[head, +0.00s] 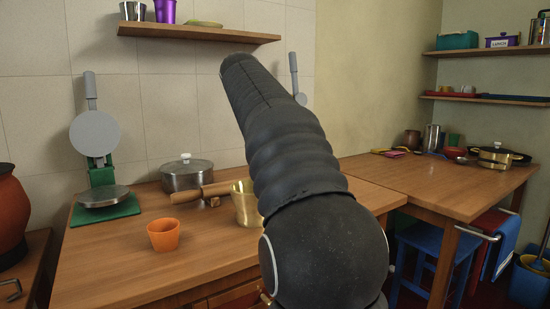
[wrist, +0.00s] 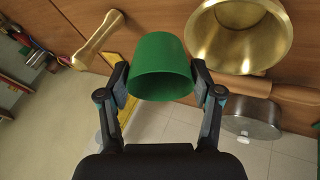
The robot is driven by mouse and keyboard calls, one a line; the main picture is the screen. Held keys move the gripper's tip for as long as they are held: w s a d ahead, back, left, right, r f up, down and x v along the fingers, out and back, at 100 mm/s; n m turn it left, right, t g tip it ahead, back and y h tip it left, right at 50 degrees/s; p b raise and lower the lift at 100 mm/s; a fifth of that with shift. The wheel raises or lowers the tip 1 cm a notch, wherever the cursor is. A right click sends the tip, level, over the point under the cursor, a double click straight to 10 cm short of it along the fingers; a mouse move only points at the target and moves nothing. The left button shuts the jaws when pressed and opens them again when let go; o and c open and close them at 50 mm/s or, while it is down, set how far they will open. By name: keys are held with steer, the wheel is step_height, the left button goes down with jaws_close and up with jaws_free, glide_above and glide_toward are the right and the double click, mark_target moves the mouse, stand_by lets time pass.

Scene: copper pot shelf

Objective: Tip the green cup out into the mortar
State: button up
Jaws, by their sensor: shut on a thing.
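The green cup (wrist: 160,62) is between the two fingers of my gripper (wrist: 162,92) in the wrist view. The fingers press on its sides. Its wider rim points to the bottom of that view, the wall side, so it looks roughly upright; I cannot make out its contents. The brass mortar (wrist: 212,42) is beside the cup, to the right in the wrist view and apart from it, mouth open. In the head view the mortar (head: 246,208) stands on the table, partly covered by my arm. My gripper and the green cup are hidden in the head view.
A brass pestle (wrist: 98,38) lies left of the cup in the wrist view. A shelf (head: 200,33) hangs above.

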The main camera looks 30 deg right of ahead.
steer(key=shift+w+a+f+h+b, duration=0.1)
steer(key=shift+a+f+h+b, duration=0.1)
steer(key=shift+f+h+b, duration=0.35)
steer(key=shift+w+a+f+h+b, duration=0.15)
steer(key=shift+f+b, duration=0.15)
steer(key=shift+b, duration=0.55)
steer(key=shift+a+f+h+b, duration=0.15)
steer(key=shift+h+b, duration=0.25)
steer(key=shift+b, duration=0.1)
steer(key=shift+a+r+n+g+h+b, duration=0.15)
steer(key=shift+n+h+b, duration=0.1)
steer(key=shift+h+b, duration=0.3)
steer(key=shift+a+r+n+g+h+b, duration=0.15)
steer(key=shift+n+h+b, duration=0.1)
steer(key=shift+h+b, duration=0.3)
steer(key=shift+a+r+n+h+b, duration=0.15)
steer(key=shift+n+h+b, duration=0.15)
steer(key=shift+h+b, duration=0.85)
steer(key=shift+w+a+r+n+h+b, duration=0.1)
steer(key=shift+a+r+n+h+b, duration=0.15)
steer(key=shift+n+h+b, duration=0.65)
steer(key=shift+w+a+r+n+h+b, duration=0.15)
steer(key=shift+a+h+b, duration=0.25)
steer(key=shift+h, duration=1.15)
steer(key=shift+w+a+r+n+h+b, duration=0.15)
steer(key=shift+a+n+h+b, duration=0.35)
steer(key=shift+h, duration=0.7)
steer(key=shift+s+d+m, duration=0.1)
steer(key=shift+d+m, duration=0.1)
steer(key=shift+m, duration=0.05)
